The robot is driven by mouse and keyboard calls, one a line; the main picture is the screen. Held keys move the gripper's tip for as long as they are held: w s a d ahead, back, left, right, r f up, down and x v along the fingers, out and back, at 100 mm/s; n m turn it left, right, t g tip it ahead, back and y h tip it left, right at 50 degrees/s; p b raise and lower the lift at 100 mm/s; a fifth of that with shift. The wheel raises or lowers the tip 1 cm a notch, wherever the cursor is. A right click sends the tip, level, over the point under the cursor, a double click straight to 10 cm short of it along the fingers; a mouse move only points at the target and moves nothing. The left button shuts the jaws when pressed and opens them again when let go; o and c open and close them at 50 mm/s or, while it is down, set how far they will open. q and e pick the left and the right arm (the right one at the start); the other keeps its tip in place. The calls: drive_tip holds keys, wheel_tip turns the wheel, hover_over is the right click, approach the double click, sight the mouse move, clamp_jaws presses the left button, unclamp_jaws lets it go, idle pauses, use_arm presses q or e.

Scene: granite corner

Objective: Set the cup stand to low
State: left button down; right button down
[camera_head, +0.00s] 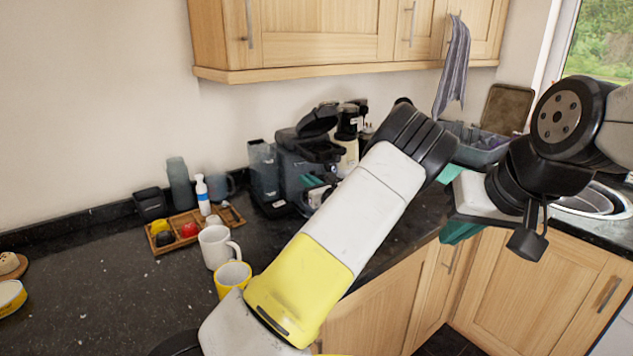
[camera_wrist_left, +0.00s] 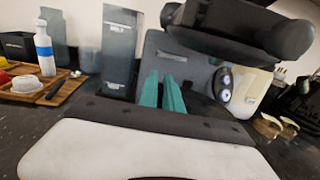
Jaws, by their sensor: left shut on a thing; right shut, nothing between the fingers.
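The dark coffee machine (camera_head: 290,163) stands against the back wall, partly hidden by my left arm. In the left wrist view its front panel (camera_wrist_left: 195,70) is close, with a black head overhanging it. My left gripper (camera_wrist_left: 165,82) shows its teal fingers close together, low in front of that panel. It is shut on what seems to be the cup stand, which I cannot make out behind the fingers. The stand's height cannot be read. My right gripper (camera_head: 456,205) is shut and empty, right of the left arm.
A white mug (camera_head: 217,247) and a yellow mug (camera_head: 233,275) stand in front of the wooden tray (camera_head: 168,244). A white-and-blue bottle (camera_head: 203,195) stands near the tray. A light appliance (camera_head: 349,155) is right of the machine. The left counter (camera_head: 100,295) has free room. Cabinets (camera_head: 310,35) hang above.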

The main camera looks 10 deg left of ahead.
use_arm(q)
wheel_tip(320, 180, down, 5)
drive_tip(key=shift+d+f, duration=0.1)
drive_tip(key=c, duration=1.5)
unclamp_jaws()
drive_tip(key=shift+r, duration=0.25)
